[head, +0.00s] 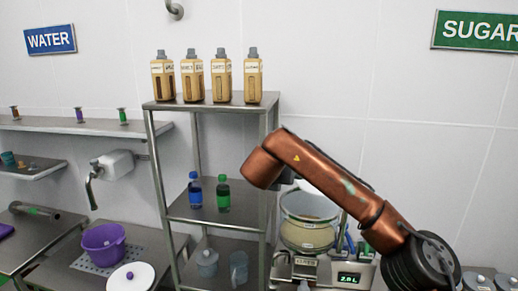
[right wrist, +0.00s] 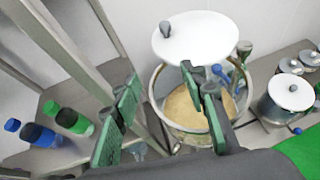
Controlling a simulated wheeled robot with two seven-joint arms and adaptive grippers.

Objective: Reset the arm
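My right arm comes in from the right of the head view as copper links that reach across above a clear pot (head: 308,236). Its gripper is mostly hidden there behind the arm. In the right wrist view my right gripper (right wrist: 160,108) shows two green-padded fingers spread apart with nothing between them. The same pot (right wrist: 158,112), with tan contents, lies beyond the fingers. A white lid with a grey knob (right wrist: 195,38) shows at the far side of the pot; I cannot tell whether it touches it. My left gripper is not in view.
A metal shelf rack (head: 210,212) stands left of the arm, with several tan bottles (head: 221,80) on top and a blue bottle (head: 195,192) and green bottle (head: 223,194) below. A purple bowl (head: 104,243) sits at the left. A lidded pot (right wrist: 290,98) stands at the right.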

